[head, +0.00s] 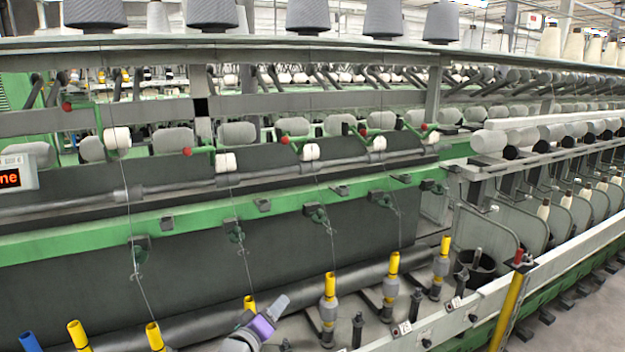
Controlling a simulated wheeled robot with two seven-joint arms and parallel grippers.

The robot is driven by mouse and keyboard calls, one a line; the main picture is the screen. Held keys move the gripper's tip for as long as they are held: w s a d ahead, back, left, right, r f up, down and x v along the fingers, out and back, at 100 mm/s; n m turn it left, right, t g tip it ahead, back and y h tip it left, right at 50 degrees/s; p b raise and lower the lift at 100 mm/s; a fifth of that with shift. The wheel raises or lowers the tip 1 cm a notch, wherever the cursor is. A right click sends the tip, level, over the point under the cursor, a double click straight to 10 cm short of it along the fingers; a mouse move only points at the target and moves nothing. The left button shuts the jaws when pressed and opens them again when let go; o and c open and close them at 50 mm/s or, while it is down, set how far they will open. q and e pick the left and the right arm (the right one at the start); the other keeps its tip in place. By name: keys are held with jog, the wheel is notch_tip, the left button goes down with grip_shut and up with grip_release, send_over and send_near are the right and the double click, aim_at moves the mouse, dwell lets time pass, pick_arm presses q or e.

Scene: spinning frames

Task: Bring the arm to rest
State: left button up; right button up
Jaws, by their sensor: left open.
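My left gripper (274,308) shows at the bottom centre of the head view, grey with a purple band, with its arm coming up from the bottom edge. It is open, and I see nothing held in it. It is in front of the lower row of spindles, close to a yellow bobbin top (250,303) that it partly hides. Whether it touches that bobbin I cannot tell. My right gripper is not in view.
Yellow-topped bobbins (329,287) stand on spindles along the frame's front, some with grey yarn. A blue tube (29,341) is at bottom left. A white rail (560,258) and yellow post (510,310) bound the right. Thin threads (240,215) hang down. Grey cones (307,15) stand above.

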pick_arm(q)
jog(key=s+f+m+g+y+p, duration=0.1)
jog(key=s+f+g, duration=0.4)
jog(key=f, duration=0.7)
jog(key=s+f+g+y+p, duration=0.1)
jog(key=s+f+g, duration=0.1)
jog(key=s+f, duration=0.75)
jog(key=s+f+m+g, duration=0.1)
jog(key=s+f+g, duration=0.3)
jog(key=s+f, duration=0.3)
jog(key=s+f+m+g+p, duration=0.1)
jog(key=s+f+g, duration=0.3)
jog(key=s+f, duration=0.4)
jog(key=s, duration=0.5)
jog(key=shift+a+y, duration=0.3)
jog(key=shift+y, duration=0.1)
jog(key=shift+f, duration=0.1)
